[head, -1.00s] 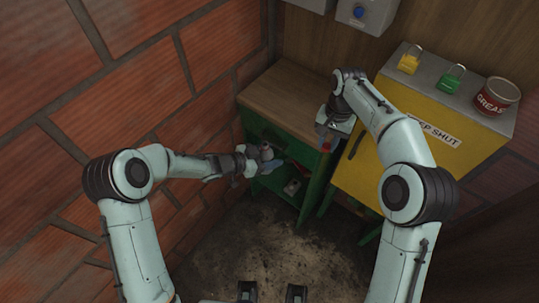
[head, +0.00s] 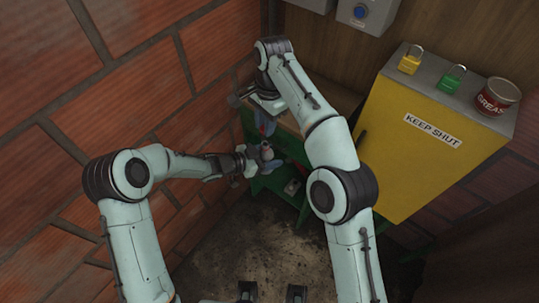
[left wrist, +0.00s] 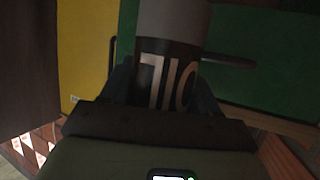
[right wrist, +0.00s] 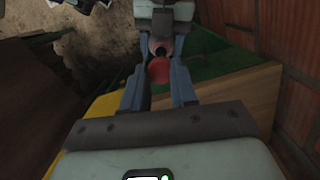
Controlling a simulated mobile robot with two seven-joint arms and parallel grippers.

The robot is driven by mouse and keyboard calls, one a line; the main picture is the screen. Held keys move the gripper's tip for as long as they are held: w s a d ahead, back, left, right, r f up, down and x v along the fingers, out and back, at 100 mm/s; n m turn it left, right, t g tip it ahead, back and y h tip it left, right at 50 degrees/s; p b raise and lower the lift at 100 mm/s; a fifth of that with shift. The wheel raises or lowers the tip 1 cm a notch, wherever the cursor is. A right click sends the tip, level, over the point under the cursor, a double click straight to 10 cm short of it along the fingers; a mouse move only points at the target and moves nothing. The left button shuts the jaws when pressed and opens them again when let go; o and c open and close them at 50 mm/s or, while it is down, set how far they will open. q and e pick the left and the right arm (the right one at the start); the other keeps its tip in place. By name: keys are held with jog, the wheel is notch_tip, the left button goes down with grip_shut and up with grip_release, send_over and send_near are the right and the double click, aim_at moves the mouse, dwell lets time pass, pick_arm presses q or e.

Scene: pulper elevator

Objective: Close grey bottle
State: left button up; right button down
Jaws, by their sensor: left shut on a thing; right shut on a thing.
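The grey bottle (left wrist: 172,18), with a dark label lettered OIL, is held between the fingers of my left gripper (left wrist: 165,85). In the head view the bottle (head: 266,153) stands roughly upright in my left gripper (head: 262,162), in front of the green bench. My right gripper (right wrist: 158,88) is shut on a red cap (right wrist: 158,71). The bottle's neck (right wrist: 158,46) shows just beyond the cap in the right wrist view. In the head view my right gripper (head: 265,126) is above the bottle. I cannot tell exactly how wide the gap between cap and bottle is.
A green bench with a wooden top (head: 338,97) and lower shelf stands behind the grippers. The yellow KEEP SHUT cabinet (head: 425,150) is to the right, with padlocks and a grease tin (head: 496,97) on top. A brick wall (head: 130,70) is close on the left.

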aim_at(265, 144)
jog(key=shift+f, duration=2)
jog(key=shift+f, duration=0.95)
jog(key=shift+f, duration=0.55)
